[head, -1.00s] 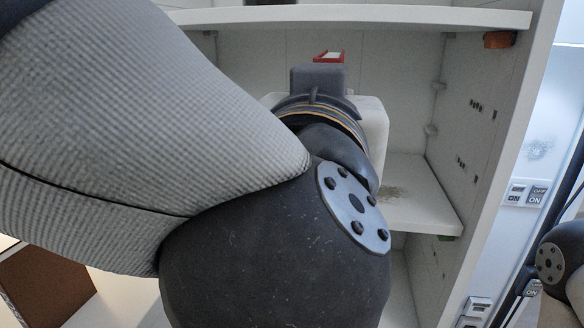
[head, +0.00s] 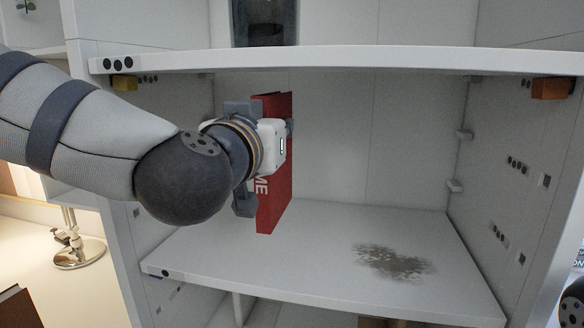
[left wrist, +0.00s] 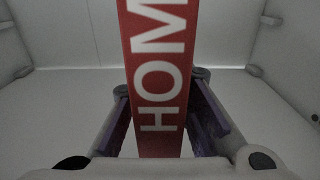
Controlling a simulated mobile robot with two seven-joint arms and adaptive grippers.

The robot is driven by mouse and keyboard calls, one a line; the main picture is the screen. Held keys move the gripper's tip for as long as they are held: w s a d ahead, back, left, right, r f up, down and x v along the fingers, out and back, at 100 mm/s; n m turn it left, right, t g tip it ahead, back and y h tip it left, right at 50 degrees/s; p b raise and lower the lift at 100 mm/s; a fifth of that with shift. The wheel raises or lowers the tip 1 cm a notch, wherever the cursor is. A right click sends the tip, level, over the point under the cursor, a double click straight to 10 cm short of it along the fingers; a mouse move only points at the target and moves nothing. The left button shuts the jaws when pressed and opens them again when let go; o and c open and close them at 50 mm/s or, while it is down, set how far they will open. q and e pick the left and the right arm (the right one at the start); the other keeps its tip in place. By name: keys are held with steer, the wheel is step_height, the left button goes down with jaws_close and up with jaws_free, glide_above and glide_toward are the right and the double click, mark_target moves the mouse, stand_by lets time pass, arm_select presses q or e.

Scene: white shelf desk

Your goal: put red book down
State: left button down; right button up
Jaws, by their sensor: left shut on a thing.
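The red book (head: 272,205) stands upright inside the white shelf compartment, its spine with white letters facing out. In the left wrist view the red book (left wrist: 157,60) shows large letters reading "HOM". My left gripper (left wrist: 160,120) is shut on it, one finger on each side of the spine. In the head view my left gripper (head: 280,140) and wrist cover the book's middle. The white shelf board (head: 320,245) lies below the book. I cannot tell for sure whether the book's lower edge touches the board. My right gripper is not in view.
A dark stain (head: 392,262) marks the board to the right of the book. The compartment's right side is free. The upper shelf board (head: 350,62) carries a dark container (head: 264,22). A lamp base (head: 79,252) stands on the desk at left.

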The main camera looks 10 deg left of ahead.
arm_select(q)
step_height(320, 180, down, 7)
steer(key=w+a, duration=0.2)
steer(key=shift+w+a+r, duration=0.15)
steer(key=shift+f, duration=0.25)
steer(key=c, duration=1.5)
jaws_free()
steer(key=shift+r, duration=0.15)
